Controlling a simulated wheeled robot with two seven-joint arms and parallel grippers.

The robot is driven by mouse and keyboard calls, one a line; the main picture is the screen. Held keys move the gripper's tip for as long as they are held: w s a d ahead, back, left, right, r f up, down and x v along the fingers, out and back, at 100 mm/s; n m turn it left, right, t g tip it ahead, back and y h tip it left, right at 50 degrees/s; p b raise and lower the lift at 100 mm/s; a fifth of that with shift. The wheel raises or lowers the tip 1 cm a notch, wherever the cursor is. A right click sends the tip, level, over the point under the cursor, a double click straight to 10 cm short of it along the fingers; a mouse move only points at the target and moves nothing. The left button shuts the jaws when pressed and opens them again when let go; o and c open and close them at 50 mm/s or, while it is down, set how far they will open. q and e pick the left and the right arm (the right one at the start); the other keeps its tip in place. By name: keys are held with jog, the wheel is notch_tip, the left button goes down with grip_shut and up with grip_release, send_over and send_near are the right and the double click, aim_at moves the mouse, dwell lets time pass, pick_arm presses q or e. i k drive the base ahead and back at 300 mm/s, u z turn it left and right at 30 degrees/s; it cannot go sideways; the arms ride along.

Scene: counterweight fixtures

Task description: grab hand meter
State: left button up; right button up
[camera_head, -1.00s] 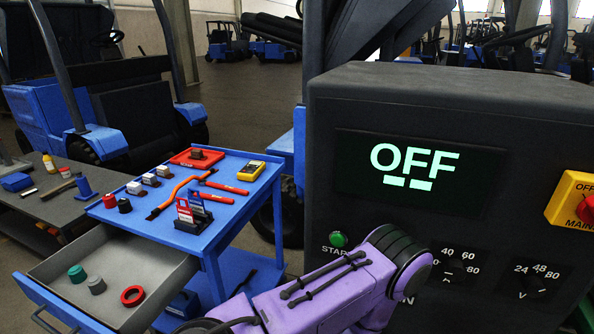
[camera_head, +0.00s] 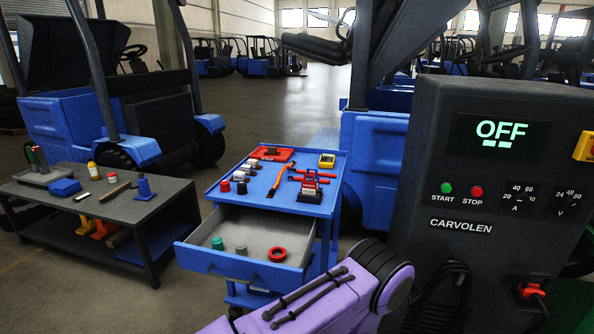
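The hand meter, a small yellow device with a dark face (camera_head: 326,160), lies at the far right corner of the blue cart's top (camera_head: 331,187). A purple arm of mine comes in at the bottom middle of the head view, in front of the cabinet and short of the cart. Neither of my grippers shows in this view.
The cart's open drawer (camera_head: 190,258) holds a red ring (camera_head: 277,254) and small caps. A red tray (camera_head: 272,154) and orange-handled tools share the cart top. A dark workbench (camera_head: 125,208) stands left; a dark cabinet (camera_head: 418,190) reading OFF stands right.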

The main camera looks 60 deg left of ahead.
aim_at(327, 161)
jog(key=k, duration=0.2)
jog(key=u, duration=0.95)
